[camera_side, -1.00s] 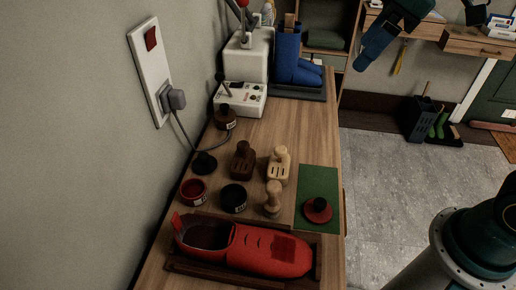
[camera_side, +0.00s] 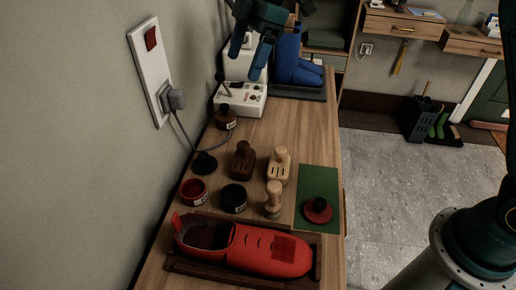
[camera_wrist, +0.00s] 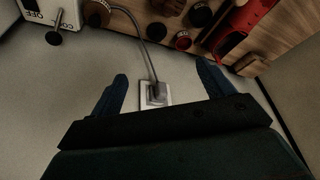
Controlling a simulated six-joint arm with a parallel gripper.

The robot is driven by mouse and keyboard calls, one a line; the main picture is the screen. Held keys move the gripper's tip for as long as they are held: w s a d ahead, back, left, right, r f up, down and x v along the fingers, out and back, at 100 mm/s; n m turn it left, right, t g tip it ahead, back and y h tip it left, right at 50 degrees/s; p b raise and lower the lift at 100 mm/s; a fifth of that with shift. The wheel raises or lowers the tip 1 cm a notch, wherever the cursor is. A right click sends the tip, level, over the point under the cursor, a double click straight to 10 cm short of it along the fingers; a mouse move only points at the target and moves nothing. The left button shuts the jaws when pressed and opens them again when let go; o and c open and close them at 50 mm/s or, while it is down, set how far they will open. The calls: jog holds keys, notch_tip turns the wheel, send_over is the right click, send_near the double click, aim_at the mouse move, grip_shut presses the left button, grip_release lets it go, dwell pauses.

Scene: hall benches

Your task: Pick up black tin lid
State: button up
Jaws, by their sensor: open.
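The black tin lid (camera_side: 204,163), a dark disc with a knob, lies on the bench near the wall, beside the grey cable. It also shows as a dark round shape in the wrist view (camera_wrist: 156,32). My gripper (camera_side: 243,66) is open and empty, high over the far end of the bench, well apart from the lid. In the wrist view my gripper's two blue fingers (camera_wrist: 162,72) are spread, with the wall socket and plug between them in the picture.
Around the lid stand an open red tin (camera_side: 194,191), a black tin (camera_side: 233,198), a brown tin (camera_side: 225,119) and several brushes. A red lid (camera_side: 318,210) lies on a green mat (camera_side: 318,176). A white control box (camera_side: 240,98) stands behind. A plug (camera_side: 176,99) sticks out from the wall.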

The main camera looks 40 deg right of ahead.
aim_at(204, 154)
jog(key=w+a+f+n+g, duration=0.1)
jog(key=w+a+f+n, duration=0.1)
jog(key=f, duration=0.3)
jog(key=w+a+f+n+g, duration=0.1)
jog(key=w+a+f+n, duration=0.1)
jog(key=f, duration=0.4)
jog(key=shift+w+a+n, duration=0.4)
jog(key=shift+a+n, duration=0.4)
jog(key=shift+a, duration=0.2)
jog(key=shift+a+f, duration=0.1)
jog(key=shift+f, duration=0.1)
jog(key=shift+x, duration=4.15)
jog(key=shift+s+f, duration=0.1)
jog(key=shift+f, duration=0.05)
jog(key=shift+x, duration=2.45)
jog(key=shift+s, duration=0.1)
jog(key=shift+c, duration=0.2)
